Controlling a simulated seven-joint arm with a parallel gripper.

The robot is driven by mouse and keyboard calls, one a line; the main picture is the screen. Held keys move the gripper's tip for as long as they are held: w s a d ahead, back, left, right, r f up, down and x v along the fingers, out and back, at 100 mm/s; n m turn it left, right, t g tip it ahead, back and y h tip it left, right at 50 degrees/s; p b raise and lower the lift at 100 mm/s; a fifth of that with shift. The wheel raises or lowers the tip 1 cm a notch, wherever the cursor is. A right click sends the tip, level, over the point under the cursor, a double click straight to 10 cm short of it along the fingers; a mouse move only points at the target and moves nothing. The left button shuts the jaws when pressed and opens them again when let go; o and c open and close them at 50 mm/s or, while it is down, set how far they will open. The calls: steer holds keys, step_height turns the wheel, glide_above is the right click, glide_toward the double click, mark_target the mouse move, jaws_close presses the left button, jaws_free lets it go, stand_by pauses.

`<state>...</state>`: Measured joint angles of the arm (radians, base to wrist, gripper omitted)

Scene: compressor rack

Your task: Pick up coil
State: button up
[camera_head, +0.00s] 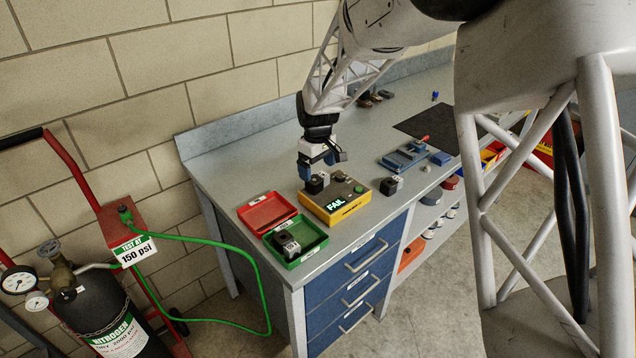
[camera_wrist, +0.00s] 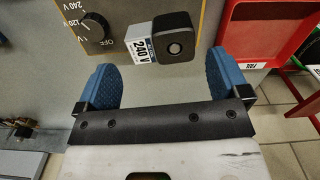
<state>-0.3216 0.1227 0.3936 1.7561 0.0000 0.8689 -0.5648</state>
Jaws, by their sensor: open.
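A black block-shaped coil (camera_head: 317,184) with a grey face sits on the yellow tester (camera_head: 350,207), whose display reads FAIL. In the wrist view the coil (camera_wrist: 176,38) has a white and blue "240 V" label and a round hole in its end. My gripper (camera_head: 318,163) is above the coil's end of the tester. In the wrist view its two blue fingers (camera_wrist: 163,70) are spread apart and empty, with the coil ahead between their tips. Another coil (camera_head: 288,244) lies in the green tray (camera_head: 311,253). A third coil (camera_head: 391,185) stands on the bench right of the tester.
A red tray (camera_head: 267,211), apparently empty, is left of the tester. The tester's dial (camera_wrist: 95,30) is near the coil. A blue fixture (camera_head: 404,157) and dark mat (camera_head: 428,127) lie farther right. A green hose (camera_head: 262,300) hangs before the bench's left end.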

steer(key=shift+d+f, duration=0.15)
steer(key=shift+f, duration=2.05)
steer(key=c, duration=0.9)
steer(key=shift+r, duration=5.05)
steer(key=shift+r, duration=0.2)
step_height(320, 180, up, 4)
glide_above(318, 176)
steer(key=shift+r, duration=0.2)
